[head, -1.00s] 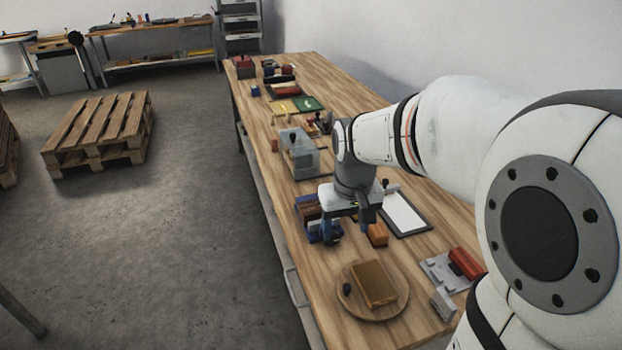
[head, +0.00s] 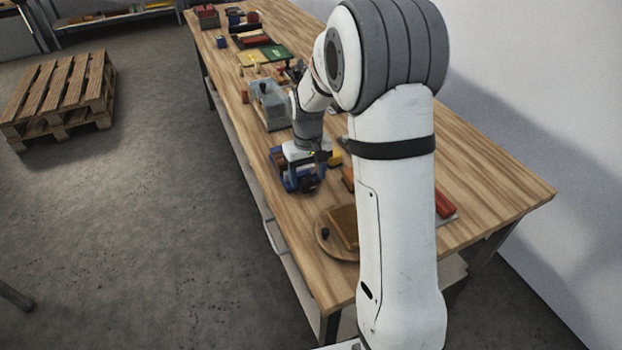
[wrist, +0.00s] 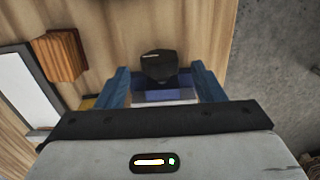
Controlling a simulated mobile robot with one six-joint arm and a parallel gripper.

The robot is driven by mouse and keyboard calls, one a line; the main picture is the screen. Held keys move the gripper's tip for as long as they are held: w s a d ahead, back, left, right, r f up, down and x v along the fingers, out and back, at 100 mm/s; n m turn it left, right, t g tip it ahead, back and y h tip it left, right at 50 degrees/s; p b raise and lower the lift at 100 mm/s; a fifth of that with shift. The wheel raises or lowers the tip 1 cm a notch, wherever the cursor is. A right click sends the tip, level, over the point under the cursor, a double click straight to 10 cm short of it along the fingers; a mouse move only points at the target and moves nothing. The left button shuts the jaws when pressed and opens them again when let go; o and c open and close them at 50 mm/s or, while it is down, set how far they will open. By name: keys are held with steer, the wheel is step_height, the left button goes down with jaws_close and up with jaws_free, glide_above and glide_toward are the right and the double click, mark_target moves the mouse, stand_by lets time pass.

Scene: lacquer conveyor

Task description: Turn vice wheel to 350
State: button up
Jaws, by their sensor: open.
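The blue vice (head: 289,184) stands near the left edge of the wooden bench in the head view, largely covered by my gripper. Its dark wheel (head: 309,186) shows on the near side. In the wrist view the dark wheel (wrist: 158,67) sits beyond the fingertips, near the middle, with part of the blue vice (wrist: 165,95) below it. My gripper (wrist: 163,80) is open, with its blue fingers on either side of the vice part. I cannot tell whether a finger touches it. The wheel's angle marking is not readable.
A round board (head: 326,246) with a brown block (head: 343,226) lies nearer on the bench. An orange block (wrist: 62,55) and a white sheet (wrist: 22,88) show in the wrist view. A clear box (head: 268,106) stands beyond the vice. My arm hides part of the bench.

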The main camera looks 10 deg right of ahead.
steer(key=shift+f, duration=1.15)
